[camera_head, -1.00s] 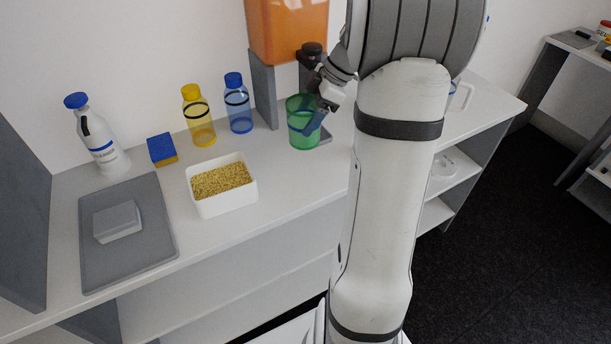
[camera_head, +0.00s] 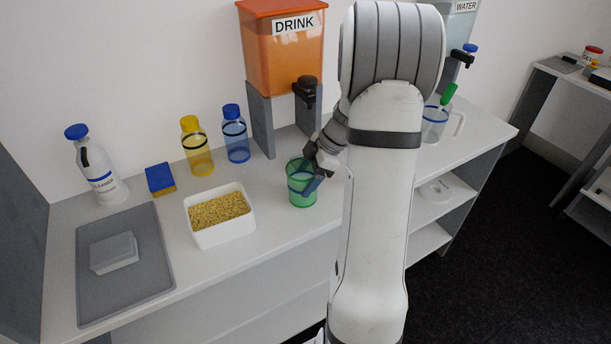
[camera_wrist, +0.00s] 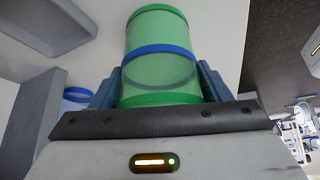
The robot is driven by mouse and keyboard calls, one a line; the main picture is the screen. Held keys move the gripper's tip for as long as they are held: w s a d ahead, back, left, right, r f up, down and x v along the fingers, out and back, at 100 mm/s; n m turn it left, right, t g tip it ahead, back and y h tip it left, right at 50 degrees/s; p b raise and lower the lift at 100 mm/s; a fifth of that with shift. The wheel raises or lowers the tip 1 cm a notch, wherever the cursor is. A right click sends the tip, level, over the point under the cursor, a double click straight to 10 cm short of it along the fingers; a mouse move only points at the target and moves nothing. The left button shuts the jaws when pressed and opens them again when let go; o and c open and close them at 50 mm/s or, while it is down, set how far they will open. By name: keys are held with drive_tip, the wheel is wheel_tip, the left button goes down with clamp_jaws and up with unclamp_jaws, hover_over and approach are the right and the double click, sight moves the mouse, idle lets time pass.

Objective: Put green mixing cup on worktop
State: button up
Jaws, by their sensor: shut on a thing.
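The green mixing cup (camera_head: 301,190) is a translucent green tumbler with a blue band, upright over the white worktop (camera_head: 262,215), in front of the orange drink dispenser. My gripper (camera_head: 310,178) is shut on its side. In the wrist view the cup (camera_wrist: 160,50) fills the middle, with a blue finger on each side of it, at the gripper (camera_wrist: 158,85). The head view does not clearly show whether its base touches the worktop.
A white tub of grain (camera_head: 219,217) stands left of the cup. Yellow (camera_head: 197,148) and blue (camera_head: 236,137) bottles stand behind. The drink dispenser (camera_head: 284,60) is at the back. Bare worktop lies around the cup. Another cup (camera_head: 434,122) stands near the water dispenser.

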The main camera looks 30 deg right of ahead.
drive_tip(key=shift+f, duration=0.15)
drive_tip(key=o, duration=1.2)
drive_tip(key=shift+r, duration=0.2)
drive_tip(key=b+v, duration=0.1)
drive_tip(key=v, duration=1)
drive_tip(key=s+a+m+t+h, duration=0.1)
drive_tip(key=s+a+m+h, duration=0.4)
drive_tip(key=s+a+m, duration=0.9)
drive_tip(key=s+a+r, duration=0.1)
drive_tip(key=s+a, duration=0.2)
drive_tip(key=a, duration=0.3)
drive_tip(key=shift+s+a+h, duration=0.2)
drive_tip(key=shift+s+h, duration=0.1)
drive_tip(key=shift+h, duration=0.1)
